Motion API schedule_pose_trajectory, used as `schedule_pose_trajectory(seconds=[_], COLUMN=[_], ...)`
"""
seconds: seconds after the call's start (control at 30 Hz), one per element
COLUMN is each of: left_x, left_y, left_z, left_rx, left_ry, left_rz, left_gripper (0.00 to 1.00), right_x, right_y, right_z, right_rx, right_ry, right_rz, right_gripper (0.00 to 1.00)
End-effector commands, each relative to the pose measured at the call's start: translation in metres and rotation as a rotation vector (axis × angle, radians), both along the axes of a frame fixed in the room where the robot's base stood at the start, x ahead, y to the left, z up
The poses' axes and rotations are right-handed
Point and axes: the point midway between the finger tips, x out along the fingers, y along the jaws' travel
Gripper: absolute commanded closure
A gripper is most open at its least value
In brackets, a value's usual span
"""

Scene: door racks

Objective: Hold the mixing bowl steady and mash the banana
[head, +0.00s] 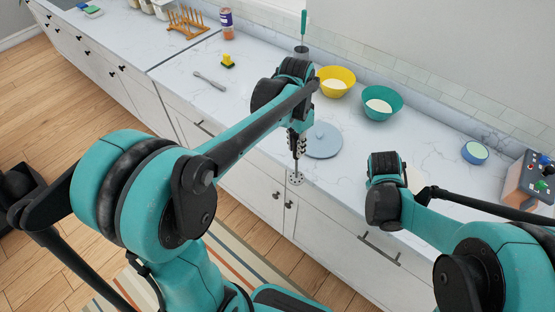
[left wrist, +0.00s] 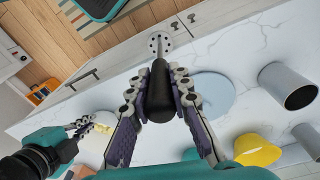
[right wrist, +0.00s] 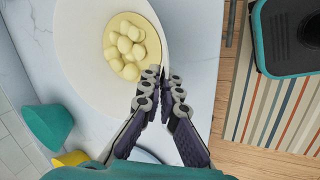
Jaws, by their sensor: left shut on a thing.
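My left gripper (head: 297,140) is shut on the black handle of a masher (left wrist: 160,92). The masher hangs down, and its round, perforated metal head (head: 295,179) shows against the cabinet front near the counter edge. The white mixing bowl (right wrist: 85,70) holds several pale yellow banana pieces (right wrist: 128,47). In the head view the bowl (head: 415,180) is mostly hidden behind my right wrist. My right gripper (right wrist: 167,80) is at the bowl's rim with its fingertips close together. I cannot tell whether they pinch the rim. The masher is apart from the bowl, to its left in the head view.
A blue-grey round plate or lid (head: 323,145) lies between the masher and the bowl. Yellow (head: 337,90) and teal (head: 381,112) bowls stand behind. A small blue container (head: 474,152) and a device with buttons (head: 528,180) are at the right. The counter before the teal bowl is clear.

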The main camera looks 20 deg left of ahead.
Motion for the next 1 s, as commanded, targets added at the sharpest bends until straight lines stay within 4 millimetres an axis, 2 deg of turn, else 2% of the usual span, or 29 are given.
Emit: schedule_pose_trajectory(seconds=[0.17,0.3,0.5,0.6,0.7,0.8,1.0], left_x=[0.040,0.063,0.072,0.070,0.066,0.062,0.061], left_y=[-0.064,-0.130,-0.223,-0.259,-0.285,-0.300,-0.307], left_z=[0.027,0.050,0.078,0.089,0.096,0.099,0.096], left_rx=[-0.008,-0.015,-0.023,-0.027,-0.029,-0.030,-0.031], left_ry=[-0.007,-0.013,-0.022,-0.026,-0.030,-0.031,-0.031], left_rz=[0.040,0.088,0.156,0.185,0.208,0.223,0.233], left_gripper=[1.00,1.00,1.00,1.00,1.00,1.00,1.00], right_x=[0.000,0.000,0.000,0.000,0.000,0.000,0.000], right_y=[0.000,0.000,0.000,0.000,0.000,0.000,0.000], right_z=[0.000,0.000,0.000,0.000,0.000,0.000,0.000], right_rx=[0.000,0.000,0.000,0.000,0.000,0.000,0.000], right_ry=[0.000,0.000,0.000,0.000,0.000,0.000,0.000], right_rz=[0.000,0.000,0.000,0.000,0.000,0.000,0.000], right_gripper=[1.00,1.00,1.00,1.00,1.00,1.00,1.00])
